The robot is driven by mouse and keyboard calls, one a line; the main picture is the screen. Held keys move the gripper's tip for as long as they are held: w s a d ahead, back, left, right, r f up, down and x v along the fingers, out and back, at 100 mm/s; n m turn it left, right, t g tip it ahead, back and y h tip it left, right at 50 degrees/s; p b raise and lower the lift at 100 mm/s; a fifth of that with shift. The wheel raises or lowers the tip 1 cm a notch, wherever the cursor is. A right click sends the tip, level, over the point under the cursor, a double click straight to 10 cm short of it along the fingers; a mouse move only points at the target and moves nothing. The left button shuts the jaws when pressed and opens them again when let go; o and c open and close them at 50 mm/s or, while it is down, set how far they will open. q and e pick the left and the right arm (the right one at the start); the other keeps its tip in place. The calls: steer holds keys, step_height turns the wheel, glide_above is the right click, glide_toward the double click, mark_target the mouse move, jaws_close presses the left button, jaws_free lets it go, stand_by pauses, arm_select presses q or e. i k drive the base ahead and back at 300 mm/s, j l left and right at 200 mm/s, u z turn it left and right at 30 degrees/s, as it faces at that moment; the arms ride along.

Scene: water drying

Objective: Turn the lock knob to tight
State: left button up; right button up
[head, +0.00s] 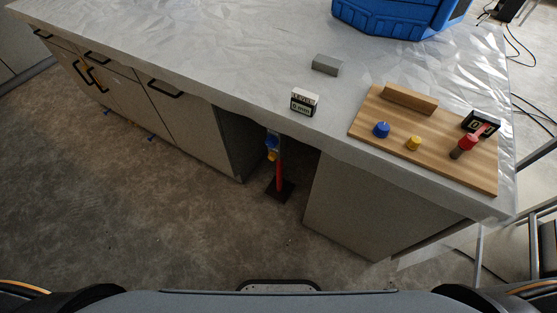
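A wooden board (372,126) lies on the counter at the right. A blue knob (381,130) and a smaller yellow knob (413,143) stand on it. A red knob-like part (467,142) with a dark end sits near the board's right edge, beside a small black-framed display (481,122). I cannot tell which of these is the lock knob, and no tight marking is readable. Neither of my grippers is in view.
The board carries a raised wooden block (410,98). A small black-and-white labelled block (304,102) and a grey block (327,65) lie on the counter (230,60). A blue crate (390,18) stands at the back. Under the counter, a red post with blue and yellow parts (279,170) stands in an open gap.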

mark_target(273, 155)
steer(key=i+j, duration=0.1)
steer(key=j, duration=0.4)
steer(key=i+j, duration=0.1)
steer(key=j, duration=0.35)
steer(key=i+j, duration=0.1)
steer(key=j, duration=0.4)
steer(key=i+j, duration=0.1)
steer(key=j, duration=0.4)
steer(key=u, duration=0.05)
